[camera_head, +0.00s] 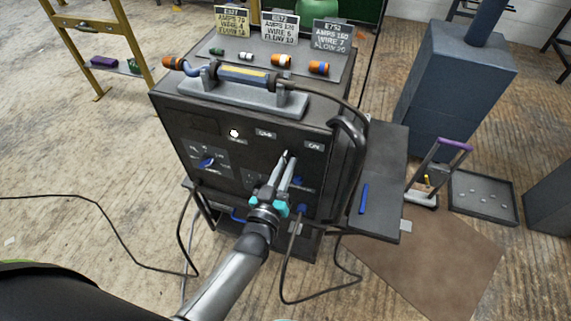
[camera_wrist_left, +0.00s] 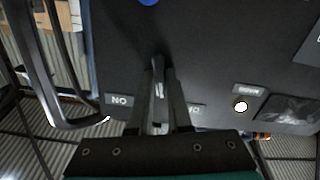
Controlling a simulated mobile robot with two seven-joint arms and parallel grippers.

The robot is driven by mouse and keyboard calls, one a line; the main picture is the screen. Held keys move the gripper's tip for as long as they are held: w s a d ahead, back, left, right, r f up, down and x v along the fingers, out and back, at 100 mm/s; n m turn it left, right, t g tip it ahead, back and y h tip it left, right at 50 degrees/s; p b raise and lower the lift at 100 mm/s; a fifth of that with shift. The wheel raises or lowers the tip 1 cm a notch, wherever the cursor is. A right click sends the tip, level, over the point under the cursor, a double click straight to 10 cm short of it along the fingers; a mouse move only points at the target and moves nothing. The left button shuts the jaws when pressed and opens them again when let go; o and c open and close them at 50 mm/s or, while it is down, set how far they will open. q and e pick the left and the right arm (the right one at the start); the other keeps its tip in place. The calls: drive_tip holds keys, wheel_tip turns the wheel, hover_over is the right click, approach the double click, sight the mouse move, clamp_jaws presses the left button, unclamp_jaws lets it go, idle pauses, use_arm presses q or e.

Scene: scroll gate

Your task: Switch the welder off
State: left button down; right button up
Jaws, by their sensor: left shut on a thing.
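The welder (camera_head: 225,115) is a dark box with a front panel of dials and labels. The ON label (camera_head: 313,146) and the OFF label (camera_head: 265,133) sit near its top edge; in the left wrist view the ON label (camera_wrist_left: 119,100) appears upside down. A small lamp (camera_head: 233,133) glows white, also in the wrist view (camera_wrist_left: 240,106). My left gripper (camera_head: 288,157) is at the panel between the two labels. In the wrist view its fingers (camera_wrist_left: 159,92) are shut on the switch lever, mostly hidden between them; its exact tilt is unclear. My right gripper is out of view.
A torch (camera_head: 242,75) rests in a cradle on the welder, with several orange-ended parts and three settings cards (camera_head: 278,28) behind. A black handle (camera_head: 350,140) and side shelf (camera_head: 385,185) stand right. Cables (camera_head: 115,240) loop across the floor.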

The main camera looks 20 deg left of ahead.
use_arm(q)
drive_tip(key=n, duration=0.5)
idle(0.8)
drive_tip(key=c, duration=0.8)
unclamp_jaws()
drive_tip(key=shift+c, duration=0.2)
drive_tip(key=shift+s, duration=0.1)
drive_tip(key=s+p, duration=0.1)
drive_tip(key=s, duration=1.4)
drive_tip(key=shift+a, duration=0.25)
